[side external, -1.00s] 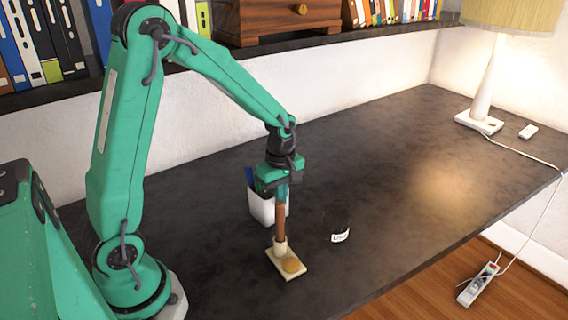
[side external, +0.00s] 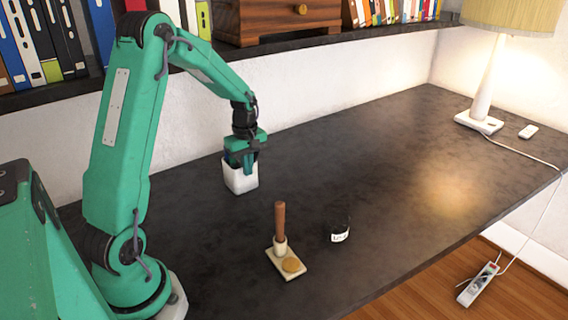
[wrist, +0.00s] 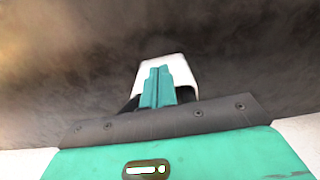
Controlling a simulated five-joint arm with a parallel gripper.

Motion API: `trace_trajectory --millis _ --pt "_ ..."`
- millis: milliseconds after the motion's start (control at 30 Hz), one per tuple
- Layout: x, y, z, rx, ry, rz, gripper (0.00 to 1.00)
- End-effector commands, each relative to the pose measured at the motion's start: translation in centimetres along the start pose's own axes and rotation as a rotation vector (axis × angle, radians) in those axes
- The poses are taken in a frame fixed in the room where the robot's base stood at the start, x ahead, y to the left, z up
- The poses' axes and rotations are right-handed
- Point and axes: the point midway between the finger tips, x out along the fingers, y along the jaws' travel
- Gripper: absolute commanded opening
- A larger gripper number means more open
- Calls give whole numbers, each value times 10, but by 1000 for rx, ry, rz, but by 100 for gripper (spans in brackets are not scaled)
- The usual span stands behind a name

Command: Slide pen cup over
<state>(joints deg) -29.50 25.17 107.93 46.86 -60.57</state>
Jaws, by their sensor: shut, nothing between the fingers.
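The pen cup (side external: 240,181) is a white square cup standing upright on the dark desk, left of the middle in the side view. My gripper (side external: 246,171) is shut and empty, pointing down at the cup's rim and overlapping it. In the wrist view, the teal fingers (wrist: 159,85) are together, with the white cup (wrist: 178,68) directly behind them. I cannot tell whether the fingertips touch the cup or sit inside its rim. The cup's contents are mostly hidden by my gripper.
A brown-handled upright tool (side external: 280,222) stands in a cream base with a round tan part, in front of the cup. A black labelled jar (side external: 339,231) is to its right. The lamp (side external: 486,90) stands far right.

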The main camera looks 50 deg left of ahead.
Motion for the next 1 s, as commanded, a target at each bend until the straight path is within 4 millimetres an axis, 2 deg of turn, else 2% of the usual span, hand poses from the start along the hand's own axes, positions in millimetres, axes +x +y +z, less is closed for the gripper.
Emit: trace_trajectory --millis 33,167,567,767,1000 --pt "0 0 -9 -5 0 -1 0" --pt "0 -1 -20 -2 0 -1 0" --pt "0 0 -20 0 0 -1 0" --pt "0 0 -14 2 0 0 0" --pt "0 0 12 4 0 0 0"
